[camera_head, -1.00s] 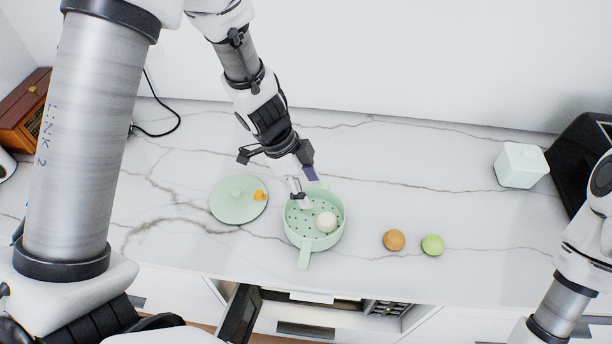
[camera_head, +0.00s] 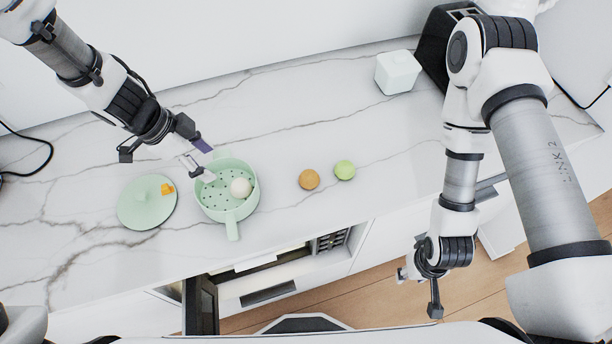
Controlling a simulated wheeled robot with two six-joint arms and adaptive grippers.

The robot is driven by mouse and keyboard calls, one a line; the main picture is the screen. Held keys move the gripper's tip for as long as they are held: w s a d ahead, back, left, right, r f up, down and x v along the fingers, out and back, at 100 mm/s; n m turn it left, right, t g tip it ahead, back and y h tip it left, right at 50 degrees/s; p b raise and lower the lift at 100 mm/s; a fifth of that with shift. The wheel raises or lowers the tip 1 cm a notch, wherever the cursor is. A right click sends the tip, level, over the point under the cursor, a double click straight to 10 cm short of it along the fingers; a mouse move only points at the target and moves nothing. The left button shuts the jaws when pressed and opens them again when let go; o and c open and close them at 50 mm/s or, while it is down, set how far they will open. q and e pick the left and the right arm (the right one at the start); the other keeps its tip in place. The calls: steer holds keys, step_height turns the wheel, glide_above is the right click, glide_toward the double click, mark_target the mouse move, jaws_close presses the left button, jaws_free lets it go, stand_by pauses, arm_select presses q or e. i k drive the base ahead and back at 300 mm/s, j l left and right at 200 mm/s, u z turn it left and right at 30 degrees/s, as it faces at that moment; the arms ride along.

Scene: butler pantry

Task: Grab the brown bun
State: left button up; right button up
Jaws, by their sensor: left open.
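The brown bun (camera_head: 309,179) sits on the marble counter, right of the green steamer basket (camera_head: 247,205). A green bun (camera_head: 344,170) is close beside it on the right. A white bun (camera_head: 240,187) lies inside the basket. My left gripper (camera_head: 205,162) is open and empty over the basket's left rim, left of the white bun and well left of the brown bun. My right gripper (camera_head: 419,290) hangs low in front of the counter, over the floor, apart from the buns; its finger opening is unclear.
A white box (camera_head: 397,72) and a black appliance (camera_head: 436,47) stand at the back right. An open drawer shows below the counter.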

mark_target(309, 178)
steer(key=l+u, duration=0.25)
steer(key=l, duration=0.65)
steer(key=l+u, duration=0.2)
steer(key=l, duration=0.75)
steer(key=k+l+u, duration=0.1)
steer(key=l+u, duration=0.15)
steer(key=l, duration=0.65)
